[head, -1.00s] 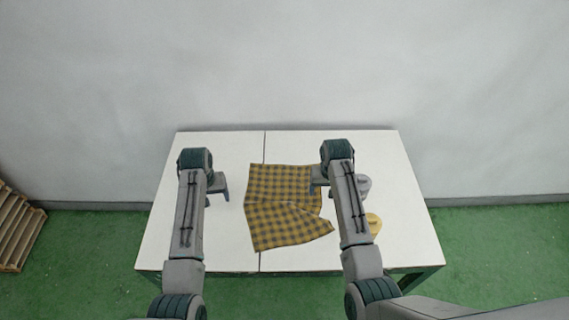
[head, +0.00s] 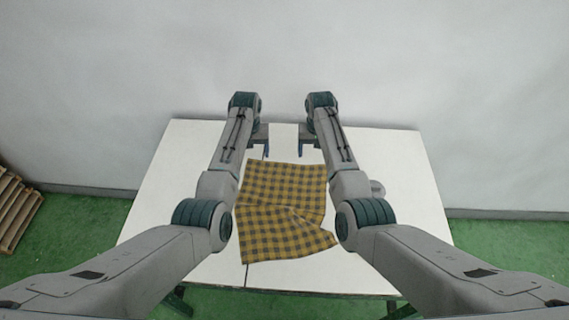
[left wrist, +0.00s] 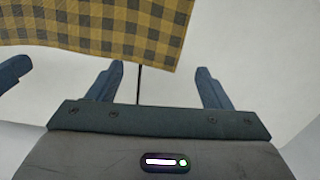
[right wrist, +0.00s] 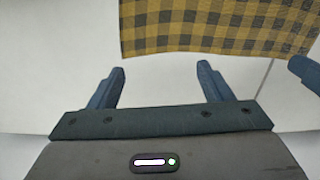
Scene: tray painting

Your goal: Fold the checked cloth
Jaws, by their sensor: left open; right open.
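The yellow and dark checked cloth (head: 282,200) lies on the white table, mostly flat. A slanting crease crosses its near half, and a corner juts out at the near right. My left gripper (head: 257,149) is open and empty just beyond the cloth's far left corner. My right gripper (head: 309,148) is open and empty beyond the far right part. The cloth's far edge shows ahead of the fingers in the left wrist view (left wrist: 110,25) and the right wrist view (right wrist: 215,28). Neither pair of fingers touches it.
The white table (head: 172,180) has a dark seam running under the cloth. The table's far strip is clear.

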